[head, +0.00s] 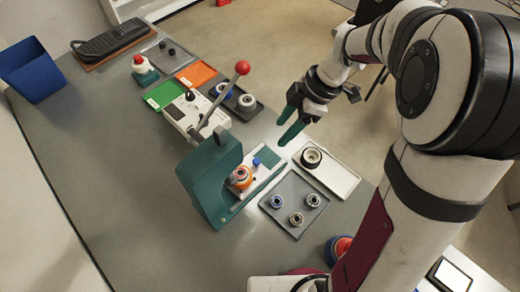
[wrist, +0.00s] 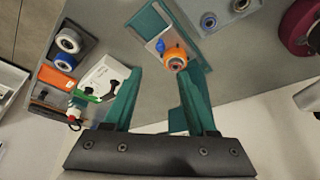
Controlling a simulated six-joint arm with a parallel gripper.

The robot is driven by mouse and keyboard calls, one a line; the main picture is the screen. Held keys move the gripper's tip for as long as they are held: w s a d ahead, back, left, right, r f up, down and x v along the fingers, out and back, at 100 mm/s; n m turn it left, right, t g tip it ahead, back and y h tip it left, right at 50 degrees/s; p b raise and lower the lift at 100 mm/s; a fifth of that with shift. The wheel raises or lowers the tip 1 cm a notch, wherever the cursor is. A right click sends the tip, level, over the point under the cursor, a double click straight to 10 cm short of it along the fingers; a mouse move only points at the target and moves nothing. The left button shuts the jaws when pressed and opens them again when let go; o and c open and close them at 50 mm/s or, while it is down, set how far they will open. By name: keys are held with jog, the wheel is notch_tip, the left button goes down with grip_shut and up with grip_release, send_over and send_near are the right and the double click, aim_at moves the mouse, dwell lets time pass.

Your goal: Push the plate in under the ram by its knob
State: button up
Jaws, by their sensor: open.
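The teal press (head: 207,180) stands on the table, with a lever ending in a red ball (head: 242,68). A ringed orange part (head: 240,178) sits at the press's opening; the ram and most of the plate under the part are hidden. The blue knob (head: 256,162) stands just to the upper right of the part. In the wrist view the knob (wrist: 160,45) and orange part (wrist: 175,60) show ahead, between and beyond my fingertips. My gripper (head: 283,131) is open and empty, up and to the right of the knob, apart from it.
A grey tray with several ringed parts (head: 278,190) lies right of the press, and a white tray with a black ring (head: 335,177) beside it. A white control box (head: 187,112), green and orange trays, and a blue bin (head: 32,72) lie farther left. The table's lower left is clear.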

aim_at(257, 161)
jog(key=x, duration=1.4)
jog(key=shift+f, duration=0.15)
grip_shut()
dwell(0.6)
